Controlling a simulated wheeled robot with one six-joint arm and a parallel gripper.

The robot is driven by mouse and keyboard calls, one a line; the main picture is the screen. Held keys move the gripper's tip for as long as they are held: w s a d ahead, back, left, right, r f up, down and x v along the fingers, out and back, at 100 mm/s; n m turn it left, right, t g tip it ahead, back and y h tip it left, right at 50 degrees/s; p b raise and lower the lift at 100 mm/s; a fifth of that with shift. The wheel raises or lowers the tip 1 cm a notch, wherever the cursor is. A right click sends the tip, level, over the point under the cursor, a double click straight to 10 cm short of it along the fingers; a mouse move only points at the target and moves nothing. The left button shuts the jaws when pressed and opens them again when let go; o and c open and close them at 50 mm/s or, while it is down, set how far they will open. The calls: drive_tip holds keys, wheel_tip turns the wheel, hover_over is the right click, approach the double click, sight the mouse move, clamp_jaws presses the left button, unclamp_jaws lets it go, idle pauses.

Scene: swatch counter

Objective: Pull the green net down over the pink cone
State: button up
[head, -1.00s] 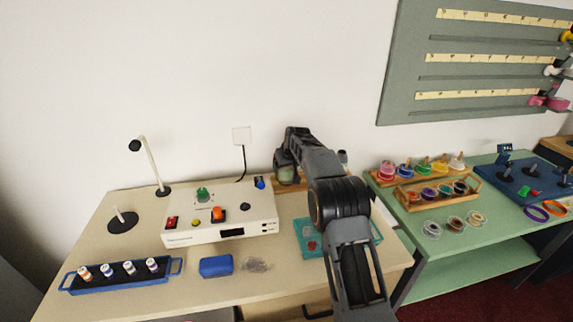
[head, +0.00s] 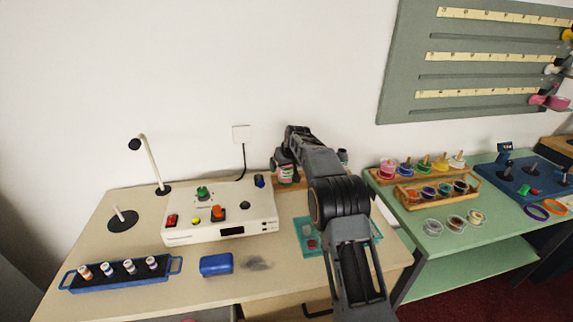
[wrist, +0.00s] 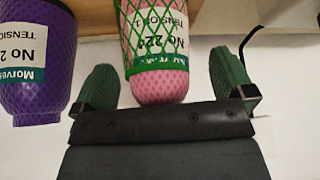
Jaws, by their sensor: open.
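The pink cone (wrist: 158,88) stands in the wrist view with its rounded end near my gripper and its other end toward the wooden board. The green net (wrist: 131,52) lies around the cone over its label, and the rounded end is bare pink. The far end of the net is out of the wrist view. My gripper (wrist: 164,64) is open, with one green finger on each side of the cone, apart from it. In the head view the pink cone (head: 286,175) shows partly behind my gripper.
A purple cone (wrist: 36,62) stands close to the left in the wrist view, near the left finger. The wooden board (wrist: 93,22) bears the cones. A white control box (head: 218,229) stands left of it on the table, and a black cord (head: 243,160) hangs on the wall.

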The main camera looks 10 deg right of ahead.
drive_tip(key=shift+r, duration=0.1)
drive_tip(key=b+v, duration=0.1)
drive_tip(key=v, duration=1.2)
drive_tip(key=shift+s+r, duration=0.2)
drive_tip(key=shift+r, duration=0.05)
